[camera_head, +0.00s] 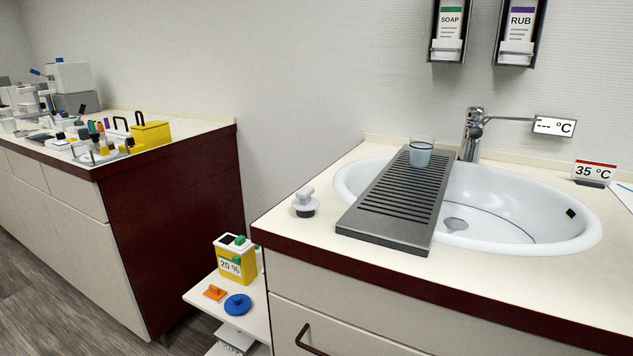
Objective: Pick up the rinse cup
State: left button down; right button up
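The rinse cup (421,153) is a small clear cup with a bluish tint. It stands upright at the far end of a dark grey slatted rack (385,228). The rack lies across the left part of the white oval sink (561,240), and its near end rests on the counter. The cup is just left of the tap (472,134). Neither of my grippers is in view.
A white and grey stopper (304,202) stands on the counter left of the rack. A low shelf (259,318) with a yellow container (236,262) sits between the counters. The counter's front left is clear.

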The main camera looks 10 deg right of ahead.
aim_at(421, 146)
jog(key=i+l+z, duration=0.1)
jog(key=l+z, duration=0.2)
jog(key=i+l+z, duration=0.25)
jog(key=l, duration=0.2)
jog(key=i+l+z, duration=0.1)
jog(key=l+z, duration=0.2)
jog(key=l, duration=0.1)
